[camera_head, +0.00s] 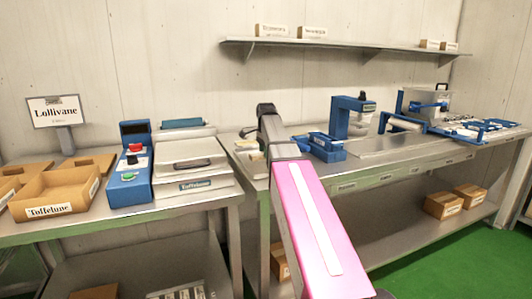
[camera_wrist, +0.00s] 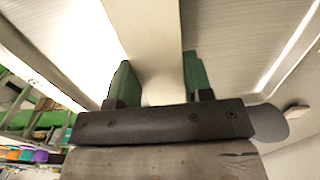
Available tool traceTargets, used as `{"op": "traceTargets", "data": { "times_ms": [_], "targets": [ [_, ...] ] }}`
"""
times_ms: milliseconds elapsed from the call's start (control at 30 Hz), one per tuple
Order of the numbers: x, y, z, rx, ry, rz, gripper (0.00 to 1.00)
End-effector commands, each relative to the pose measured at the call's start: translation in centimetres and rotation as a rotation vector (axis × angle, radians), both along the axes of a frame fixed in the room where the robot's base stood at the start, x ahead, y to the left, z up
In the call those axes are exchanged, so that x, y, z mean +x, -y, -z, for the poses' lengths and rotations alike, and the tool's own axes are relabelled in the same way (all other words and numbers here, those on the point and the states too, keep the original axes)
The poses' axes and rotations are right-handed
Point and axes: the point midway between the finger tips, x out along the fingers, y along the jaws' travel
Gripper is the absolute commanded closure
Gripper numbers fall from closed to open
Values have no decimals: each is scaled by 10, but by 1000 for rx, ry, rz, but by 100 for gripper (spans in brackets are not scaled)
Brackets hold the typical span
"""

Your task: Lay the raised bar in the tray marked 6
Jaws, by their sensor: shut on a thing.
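A pale cream bar (camera_wrist: 152,35) runs up the middle of the wrist view, between the green fingers of my gripper (camera_wrist: 157,72). The gripper is shut on it, with one finger on each side. The bar's far end runs out of the top of the wrist view. In the head view my arm hides the gripper and bar. A tray marked 6 cannot be picked out. Small labels along the right bench's front edge (camera_head: 386,178) are too small to read.
A blue bin (camera_head: 326,148) and a blue stand (camera_head: 342,118) are on the right bench, with a blue-framed machine (camera_head: 425,105) further right. On the left bench are a control box (camera_head: 130,165), a steel lidded unit (camera_head: 192,163) and a cardboard box labelled Toffelune (camera_head: 52,195).

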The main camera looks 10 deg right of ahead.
Motion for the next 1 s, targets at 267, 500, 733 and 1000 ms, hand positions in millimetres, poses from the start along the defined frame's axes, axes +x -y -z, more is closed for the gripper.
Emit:
{"op": "traceTargets", "data": {
  "times_ms": [267, 500, 733, 1000],
  "targets": [
    [0, 0, 0, 0, 0, 0, 81],
    [0, 0, 4, 0, 0, 0, 81],
    [0, 0, 6, 0, 0, 0, 81],
    [0, 0, 6, 0, 0, 0, 81]
  ]
}}
